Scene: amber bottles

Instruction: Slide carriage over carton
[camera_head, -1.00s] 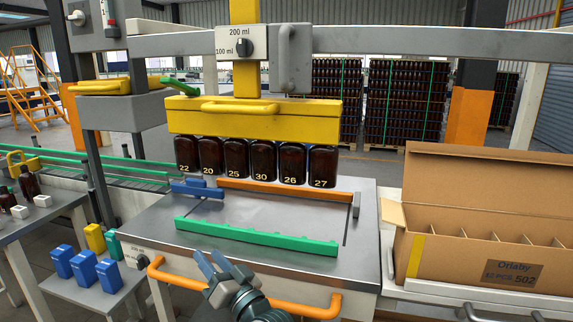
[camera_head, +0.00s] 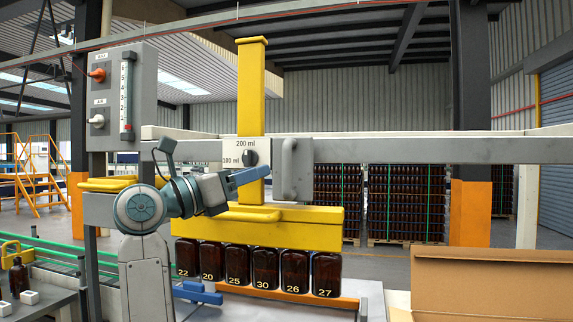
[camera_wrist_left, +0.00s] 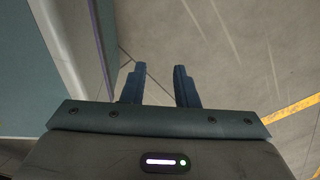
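The yellow carriage (camera_head: 315,228) hangs from its yellow column (camera_head: 251,90) at the grey beam, with a row of numbered amber bottles (camera_head: 265,268) beneath it. A grey block with a handle (camera_head: 293,168) sits on the beam right of the dial plate. The open carton (camera_head: 470,290) is at the lower right, right of the carriage; its lower part is out of frame. My left gripper (camera_wrist_left: 160,88) is open and empty over bare floor in the left wrist view.
The grey beam (camera_head: 420,150) runs across above the carton. A control box (camera_head: 122,95) stands at the left. An orange bar (camera_head: 340,301) and a blue piece (camera_head: 198,293) lie on the worktable below the bottles. Bottle pallets (camera_head: 405,203) stand far behind.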

